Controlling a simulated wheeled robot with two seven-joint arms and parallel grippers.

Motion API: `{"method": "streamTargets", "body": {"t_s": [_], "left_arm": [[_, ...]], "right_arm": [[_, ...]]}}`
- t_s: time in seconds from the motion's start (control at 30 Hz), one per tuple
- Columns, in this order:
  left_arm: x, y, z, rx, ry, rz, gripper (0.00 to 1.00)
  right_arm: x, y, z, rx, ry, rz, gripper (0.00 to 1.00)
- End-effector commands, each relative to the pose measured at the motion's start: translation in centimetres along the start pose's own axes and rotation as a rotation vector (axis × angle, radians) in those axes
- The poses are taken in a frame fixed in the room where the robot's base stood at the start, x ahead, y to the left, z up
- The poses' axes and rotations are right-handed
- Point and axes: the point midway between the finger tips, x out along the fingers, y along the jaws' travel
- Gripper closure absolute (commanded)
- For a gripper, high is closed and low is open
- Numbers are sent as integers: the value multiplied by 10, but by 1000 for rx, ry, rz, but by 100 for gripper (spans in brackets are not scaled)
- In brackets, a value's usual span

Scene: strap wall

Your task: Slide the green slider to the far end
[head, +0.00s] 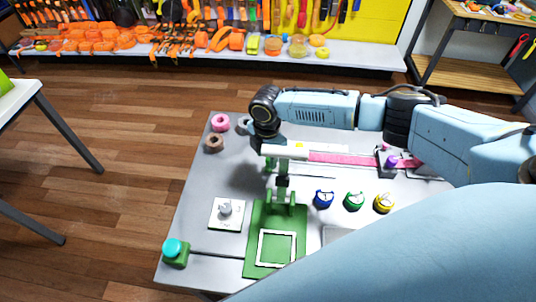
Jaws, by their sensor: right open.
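My right gripper (282,182) hangs over the grey table, pointing down, and is open. Its arm comes in from the right and bends down at the wrist. A green piece (283,165), which looks like the green slider, shows just beneath the white bar at the wrist. The gripper is at or right beside it; I cannot tell whether they touch. A thin dark slot (318,177) runs to the right from there. The slider's lower part is hidden by the gripper. My left gripper is out of view.
A green board (262,262) with a white square outline lies in front of the gripper. A white plate with a grey knob (225,210) and a teal button (174,248) are left. Blue (323,199), green (354,201) and yellow (384,203) dials sit right. A purple knob (391,161) is by a pink strip.

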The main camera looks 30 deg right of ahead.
Motion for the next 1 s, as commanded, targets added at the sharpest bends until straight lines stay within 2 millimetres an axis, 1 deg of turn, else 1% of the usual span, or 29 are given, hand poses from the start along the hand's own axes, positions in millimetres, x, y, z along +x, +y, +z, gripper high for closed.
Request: {"method": "streamTargets", "body": {"t_s": [0.23, 0.37, 0.47, 0.7, 0.8, 0.9, 1.0], "left_arm": [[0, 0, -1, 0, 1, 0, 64], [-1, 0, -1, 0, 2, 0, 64], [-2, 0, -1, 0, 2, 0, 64], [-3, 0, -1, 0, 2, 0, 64], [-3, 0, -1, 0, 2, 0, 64], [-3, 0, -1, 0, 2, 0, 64], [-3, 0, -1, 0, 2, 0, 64]], "right_arm": [[1, -1, 1, 0, -3, -4, 57], [-7, -1, 1, 1, -2, -3, 57], [-22, -1, 1, -1, -2, -1, 57], [-77, 0, 1, -1, -2, 1, 57], [-97, 0, 1, 0, -2, 1, 57], [-114, 0, 1, -1, -2, -1, 57], [-125, 0, 1, 0, -2, -1, 57]]}}
